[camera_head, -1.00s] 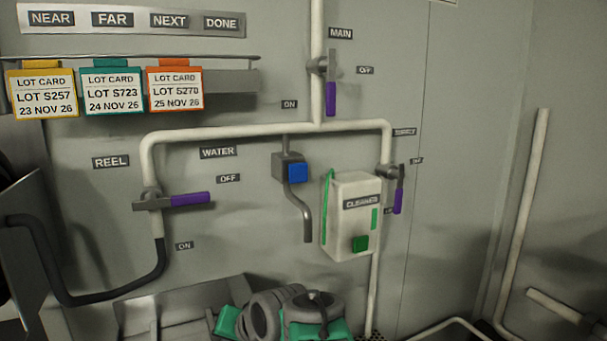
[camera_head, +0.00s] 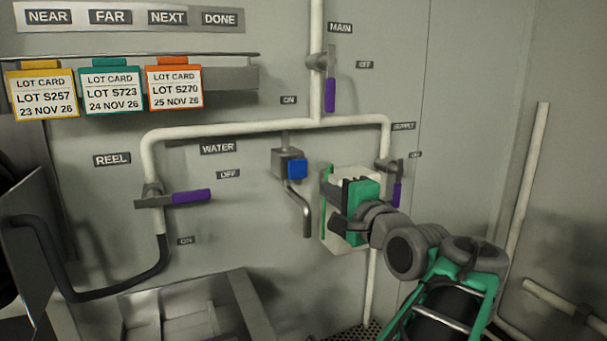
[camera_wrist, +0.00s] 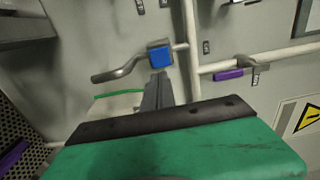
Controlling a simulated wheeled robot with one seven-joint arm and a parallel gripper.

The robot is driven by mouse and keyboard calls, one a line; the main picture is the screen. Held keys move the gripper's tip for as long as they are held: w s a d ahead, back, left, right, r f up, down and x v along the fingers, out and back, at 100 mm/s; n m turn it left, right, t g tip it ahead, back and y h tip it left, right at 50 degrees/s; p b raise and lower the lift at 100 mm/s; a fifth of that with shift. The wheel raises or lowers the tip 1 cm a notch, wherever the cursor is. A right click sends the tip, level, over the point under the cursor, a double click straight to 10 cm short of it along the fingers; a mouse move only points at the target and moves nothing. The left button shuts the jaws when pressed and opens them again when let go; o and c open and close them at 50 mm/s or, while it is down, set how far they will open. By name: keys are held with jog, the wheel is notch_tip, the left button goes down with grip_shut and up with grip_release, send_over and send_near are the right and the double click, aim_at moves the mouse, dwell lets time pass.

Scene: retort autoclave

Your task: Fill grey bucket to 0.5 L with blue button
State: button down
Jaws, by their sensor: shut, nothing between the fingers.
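The blue button (camera_head: 297,169) is on a grey wall box with a bent spout (camera_head: 301,212) under it. The blue button also shows in the wrist view (camera_wrist: 160,55), just beyond my fingertips. My gripper (camera_head: 338,207) is shut and empty, to the right of the spout and below the button in the head view. In the wrist view my gripper (camera_wrist: 157,88) points toward the button with a visible gap. I do not see the grey bucket in either view.
A white cleaner box (camera_head: 340,240) is partly hidden behind my gripper. Purple valve handles sit on the main (camera_head: 330,95), reel (camera_head: 191,196) and supply (camera_head: 397,194) pipes. A grey basin (camera_head: 245,300) is below. Lot cards hang at upper left.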

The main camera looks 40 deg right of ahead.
aim_at(298, 168)
jog(key=p+x, duration=0.3)
jog(key=x, duration=0.9)
jog(key=shift+w+d+f, duration=0.1)
jog(key=shift+w+d, duration=0.05)
jog(key=shift+w, duration=0.2)
jog(key=shift+x, duration=1)
jog(key=shift+s, duration=0.15)
jog(key=shift+r, duration=0.5)
dwell(1.5)
dwell(0.6)
jog(key=shift+s+f, duration=0.15)
jog(key=b+v, duration=0.3)
jog(key=v, duration=1)
jog(key=shift+s+f, duration=0.2)
jog(key=shift+s, duration=0.15)
